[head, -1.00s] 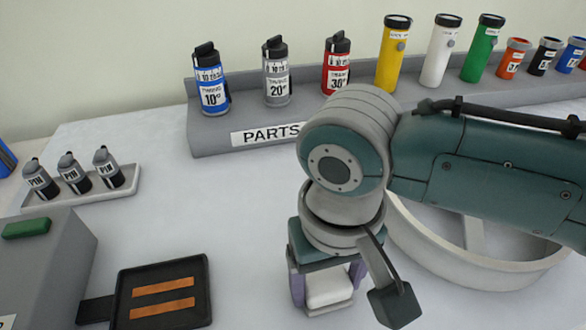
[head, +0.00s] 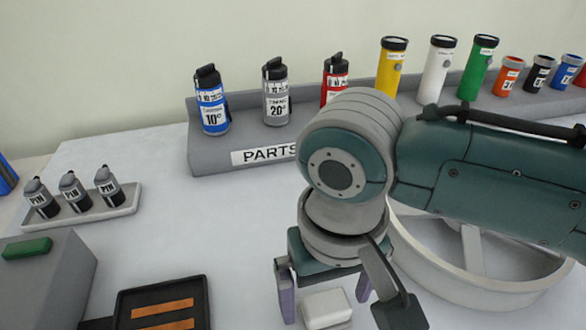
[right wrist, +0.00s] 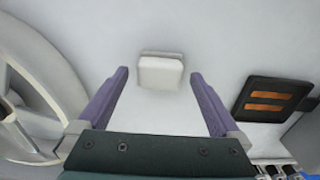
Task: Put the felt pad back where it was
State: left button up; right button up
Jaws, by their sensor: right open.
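A small white block, which looks like the felt pad (head: 326,309), lies on the light table top below my right gripper. My right gripper (head: 325,300) points down with its purple fingers spread, one on each side of the pad with a gap. In the right wrist view the pad (right wrist: 160,73) sits between and just beyond the open fingertips (right wrist: 160,75), clear of both. A thin greyer strip shows along its far edge. My left gripper is not in view.
A round pale spoked tub (head: 480,270) stands close to the right. A black tray with orange strips (head: 190,286) lies to the left, beside a grey box (head: 45,275). A tray of PIN bottles (head: 125,207) and the PARTS shelf (head: 215,160) are behind.

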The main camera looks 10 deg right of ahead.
aim_at(325, 304)
notch_tip(325, 304, up, 10)
jog(key=p, duration=0.2)
jog(key=s+a+f+n+t+y, duration=0.1)
jog(key=s+a+n+y, duration=0.15)
jog(key=s, duration=0.25)
jog(key=s+d+t+h, duration=0.2)
jog(key=s+d, duration=0.5)
jog(key=d, duration=0.5)
jog(key=shift+s+m+t, duration=0.15)
jog(key=shift+m+t, duration=0.15)
jog(key=shift+m, duration=0.15)
